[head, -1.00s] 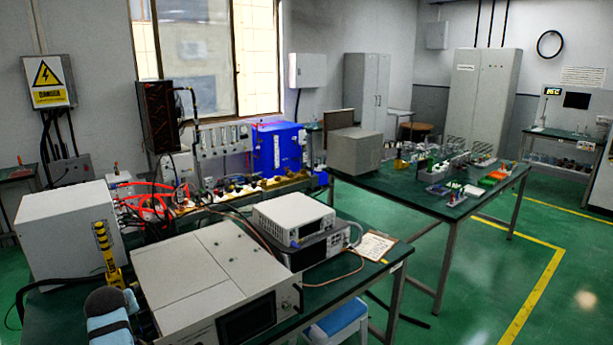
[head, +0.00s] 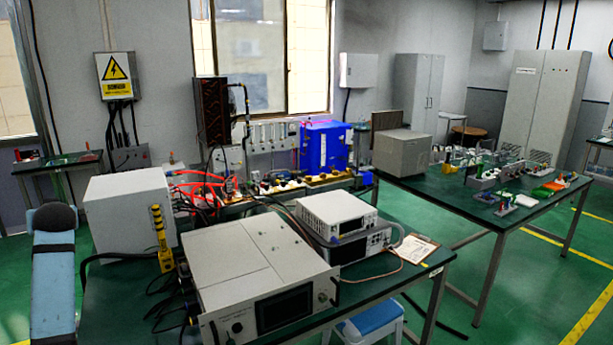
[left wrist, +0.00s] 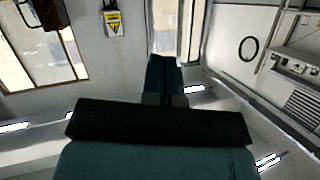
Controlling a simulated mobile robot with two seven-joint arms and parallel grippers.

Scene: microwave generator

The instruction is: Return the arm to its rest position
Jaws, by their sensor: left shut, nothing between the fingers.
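My left arm (head: 52,270) stands upright at the left edge of the head view, with a light blue link and a dark rounded end. It is to the left of the table and apart from the white box. My left gripper (left wrist: 165,65) shows in the left wrist view, its fingers shut together with nothing between them. Walls and a window lie behind the fingers there, and no object is near them. The left gripper is out of the head view. My right arm and right gripper are in neither view.
The near green table (head: 420,268) holds a white box (head: 130,215), a large white instrument (head: 255,265), a smaller instrument (head: 337,213) and loose cables. A blue-topped stool (head: 368,318) stands by its front. A second table (head: 440,192) is behind. Green floor is clear at the right.

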